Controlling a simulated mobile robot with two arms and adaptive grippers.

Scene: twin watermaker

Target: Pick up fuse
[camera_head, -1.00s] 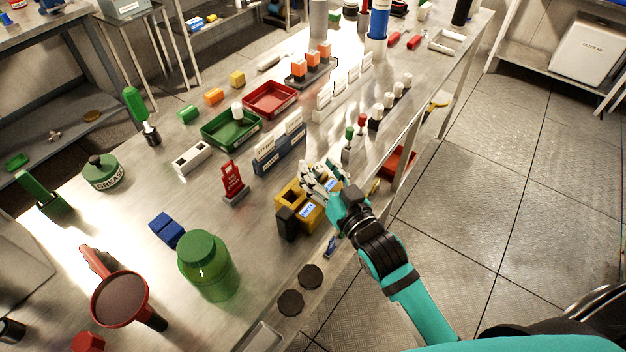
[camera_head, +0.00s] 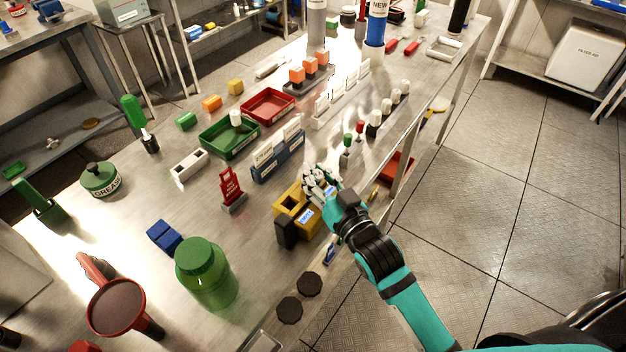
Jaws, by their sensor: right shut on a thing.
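My right gripper (camera_head: 318,184) is at the back right of a yellow tester (camera_head: 288,200) with small blue displays, near the bench's front edge. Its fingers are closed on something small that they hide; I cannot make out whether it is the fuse. A white cylinder (camera_head: 235,118), perhaps a fuse, stands in the green tray (camera_head: 247,148). My left gripper is not in view.
A black block (camera_head: 285,233) stands against the tester's near side. A green jar (camera_head: 207,275), a red lockout stand (camera_head: 230,188) and a blue file rack (camera_head: 278,160) surround it. Green and red knobs (camera_head: 348,140) stand behind my gripper. Bare bench lies left of the tester.

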